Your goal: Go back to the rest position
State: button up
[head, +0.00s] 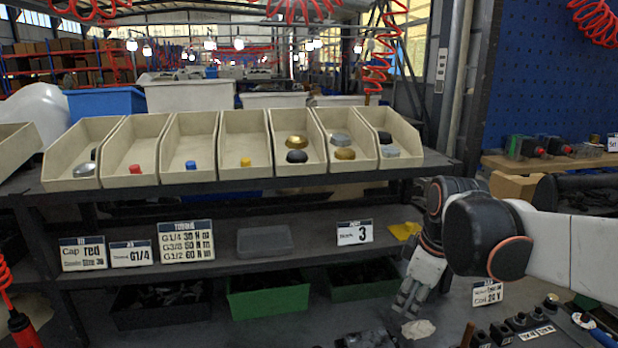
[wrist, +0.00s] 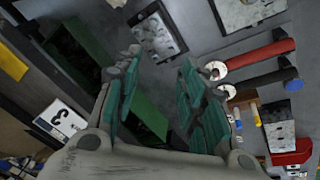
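My arm comes in from the right of the head view. My gripper (head: 408,304) hangs low at its end, fingers pointing down over the dark lower work surface. In the wrist view my gripper (wrist: 174,62) shows two fingers with teal pads, spread apart with a clear gap. Nothing sits between the pads, so it is open and empty. A small pale patch (head: 418,329) lies just below the fingertips in the head view.
Beige bins (head: 190,150) with caps stand on the upper shelf. Signs, a clear tray (head: 264,241) and a yellow cloth (head: 404,230) are on the shelf below. Green crates (head: 268,296) sit lower, left of my gripper. Labelled blocks (head: 520,322) and tools lie to its right.

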jog(key=s+f+m+t, duration=0.1)
jog(key=s+m+t, duration=0.3)
jog(key=s+m, duration=0.7)
jog(key=s, duration=0.4)
jog(key=shift+s+a+f+h, duration=0.2)
jog(key=shift+a+f+h, duration=0.05)
jog(key=shift+f+h, duration=0.15)
